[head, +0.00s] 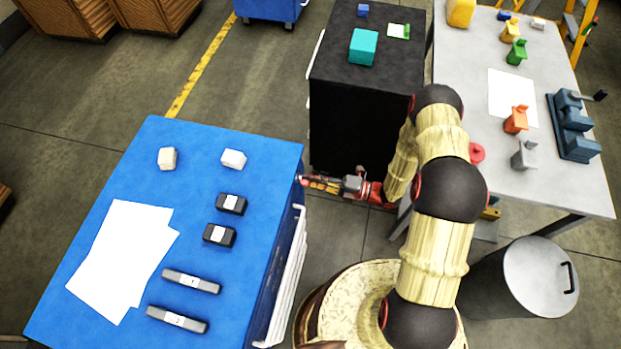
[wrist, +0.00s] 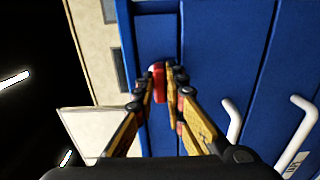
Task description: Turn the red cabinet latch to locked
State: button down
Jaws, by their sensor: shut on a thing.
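The red latch (wrist: 158,83) shows in the wrist view on the blue cabinet's face, between my fingertips. My gripper (wrist: 161,80) is shut on it, with a finger on each side. In the head view my gripper (head: 305,182) reaches left to the side of the blue cabinet (head: 185,140), near its far right corner. The latch is hard to make out there, and I cannot tell its exact turn angle.
White handles (wrist: 298,135) stick out of the cabinet face near my gripper. A black cabinet (head: 365,120) stands behind my arm, and a metal bin (head: 535,275) stands at the right. The blue top holds papers (head: 120,250) and several small blocks.

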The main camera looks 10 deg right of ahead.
jog(key=c, duration=1.8)
grip_release()
jog(key=shift+c, duration=0.2)
jog(key=shift+d, duration=0.1)
jog(key=v, duration=1.2)
